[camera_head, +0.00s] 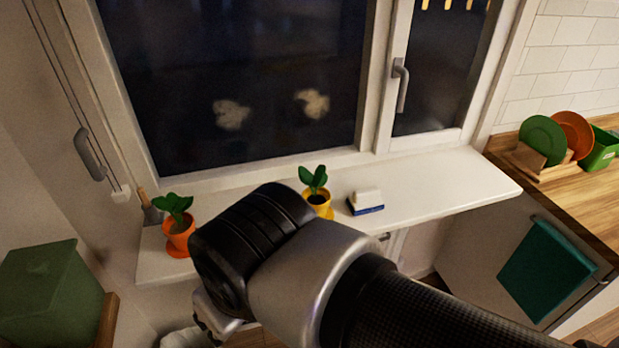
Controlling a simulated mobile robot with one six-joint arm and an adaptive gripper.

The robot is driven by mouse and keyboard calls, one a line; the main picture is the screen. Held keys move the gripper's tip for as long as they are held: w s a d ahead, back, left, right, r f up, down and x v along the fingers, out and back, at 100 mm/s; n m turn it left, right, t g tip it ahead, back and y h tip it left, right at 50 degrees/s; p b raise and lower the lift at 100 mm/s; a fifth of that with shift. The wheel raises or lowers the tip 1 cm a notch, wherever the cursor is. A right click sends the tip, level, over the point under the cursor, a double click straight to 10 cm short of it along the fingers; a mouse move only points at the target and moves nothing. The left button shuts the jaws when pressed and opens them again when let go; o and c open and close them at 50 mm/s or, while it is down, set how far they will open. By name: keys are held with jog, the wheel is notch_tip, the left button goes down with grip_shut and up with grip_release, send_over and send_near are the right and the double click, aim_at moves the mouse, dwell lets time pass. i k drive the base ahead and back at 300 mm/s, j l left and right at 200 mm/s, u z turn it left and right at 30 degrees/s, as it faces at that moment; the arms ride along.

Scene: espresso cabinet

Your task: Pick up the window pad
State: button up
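The window pad (365,202) looks like a small white block with a blue base. It lies on the white window sill (440,190), to the right of the yellow potted plant. My gripper (212,322) is at the lower left, below and in front of the sill, apart from the pad. My wrist and arm cover most of it. I cannot tell whether its fingers are open or shut.
A yellow potted plant (319,198) stands just left of the pad, and an orange potted plant (179,236) farther left. A brush (150,208) stands at the sill's left end. The sill right of the pad is clear. A wooden counter with plates (543,138) is at right.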

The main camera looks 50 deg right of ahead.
aim_at(366, 200)
jog(key=z, duration=1.95)
